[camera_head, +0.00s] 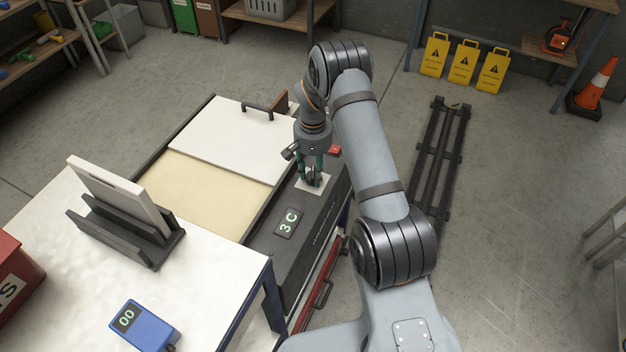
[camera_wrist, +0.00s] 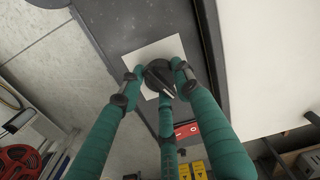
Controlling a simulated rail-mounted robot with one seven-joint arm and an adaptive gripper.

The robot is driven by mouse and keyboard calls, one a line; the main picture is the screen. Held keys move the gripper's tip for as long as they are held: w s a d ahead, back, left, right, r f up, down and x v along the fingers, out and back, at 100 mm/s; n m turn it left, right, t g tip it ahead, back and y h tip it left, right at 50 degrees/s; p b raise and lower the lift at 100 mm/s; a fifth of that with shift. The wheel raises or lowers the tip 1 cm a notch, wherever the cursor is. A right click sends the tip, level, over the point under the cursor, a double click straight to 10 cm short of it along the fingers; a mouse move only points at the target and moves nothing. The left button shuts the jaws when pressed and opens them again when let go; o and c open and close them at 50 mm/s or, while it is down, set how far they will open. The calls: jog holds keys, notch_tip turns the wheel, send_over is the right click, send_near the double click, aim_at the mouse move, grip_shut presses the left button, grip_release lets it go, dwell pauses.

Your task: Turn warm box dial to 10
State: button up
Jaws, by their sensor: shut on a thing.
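The warm box (camera_head: 262,262) has a dark front panel with a display (camera_head: 288,222) that reads "3 C". Its black round dial (camera_head: 312,178) sits on a white square plate, and my gripper (camera_head: 312,174) is over it with the fingers pointing down. In the wrist view the dial (camera_wrist: 159,77) shows a pale pointer mark and sits between the green fingers of my gripper (camera_wrist: 158,82). The fingers are shut on the dial. The fingers hide part of the dial and plate in the head view.
A white lid (camera_head: 225,140) with a dark handle covers the back of the box. A red switch (camera_head: 334,149) is beside my gripper. A white table (camera_head: 215,290) holds a black stand and a blue device (camera_head: 145,325) reading "00". Yellow signs (camera_head: 463,62) stand far right.

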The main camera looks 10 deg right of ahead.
aim_at(313, 172)
jog(key=shift+m, duration=0.6)
jog(key=o, duration=1.1)
jog(key=shift+r, duration=0.1)
notch_tip(313, 172, up, 12)
jog(key=shift+f, duration=0.1)
